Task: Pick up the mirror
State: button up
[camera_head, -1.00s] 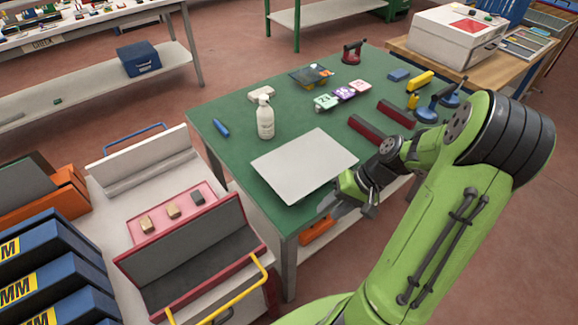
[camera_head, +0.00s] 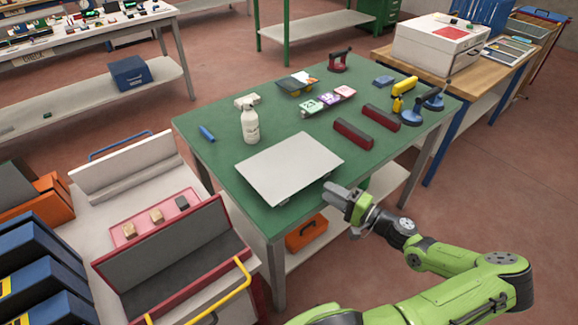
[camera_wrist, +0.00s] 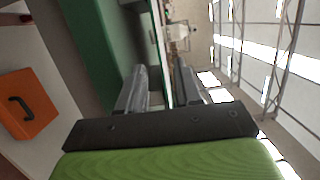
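The mirror (camera_head: 290,167) looks like a flat, pale grey sheet. It lies at the near edge of the green-topped table (camera_head: 208,168), seemingly raised slightly above the top. My gripper (camera_head: 333,197) is just off the table's near side, below and right of the mirror's right part in the head view, apart from it. In the wrist view my gripper (camera_wrist: 160,88) shows two grey fingers with a gap between them and nothing held. The green table side shows left of the fingers there; I cannot make out the mirror clearly in that view.
A spray bottle (camera_head: 250,124) stands behind the mirror. Two dark red bars (camera_head: 353,134) and blue suction cups (camera_head: 433,100) lie to the right. An orange toolbox (camera_head: 306,233) sits on the lower shelf. A cart (camera_head: 105,190) stands left of the table.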

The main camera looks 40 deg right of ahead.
jog(key=b+x, duration=0.1)
jog(key=x, duration=0.5)
jog(key=shift+w+a+f, duration=0.1)
jog(key=shift+w+a, duration=0.05)
jog(key=shift+w, duration=0.25)
grip_shut()
jog(key=shift+s, duration=0.1)
dwell(0.8)
